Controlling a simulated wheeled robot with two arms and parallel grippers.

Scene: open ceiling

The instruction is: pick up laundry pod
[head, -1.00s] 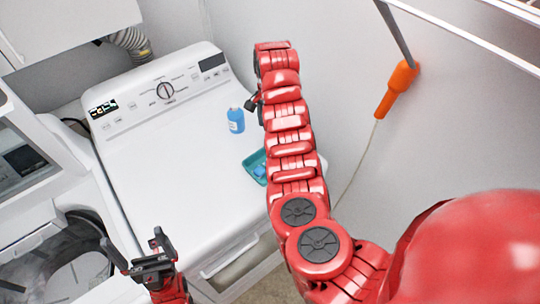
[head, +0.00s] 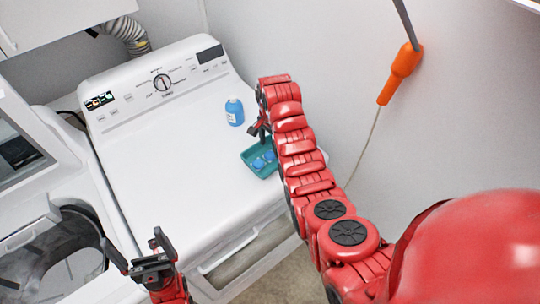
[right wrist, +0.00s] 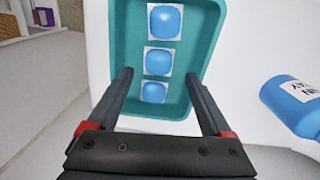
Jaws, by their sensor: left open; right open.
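Three blue laundry pods lie in a row in a teal tray (head: 247,157); in the right wrist view the tray (right wrist: 119,40) holds a far pod (right wrist: 165,21), a middle pod (right wrist: 158,61) and a near pod (right wrist: 153,91). My right gripper (right wrist: 165,88) is open and empty, its fingers spread either side of the near pod. I cannot tell its height above the tray. In the head view my right gripper (head: 259,130) hangs over the tray's back edge. My left gripper (head: 134,252) is open and empty at the lower left.
The tray stands on a white machine (head: 165,130) near its right edge. A blue bottle (head: 234,111) stands behind the tray; it also shows in the right wrist view (right wrist: 293,103). An open front-loading washer (head: 60,240) is at left. The machine top's middle is clear.

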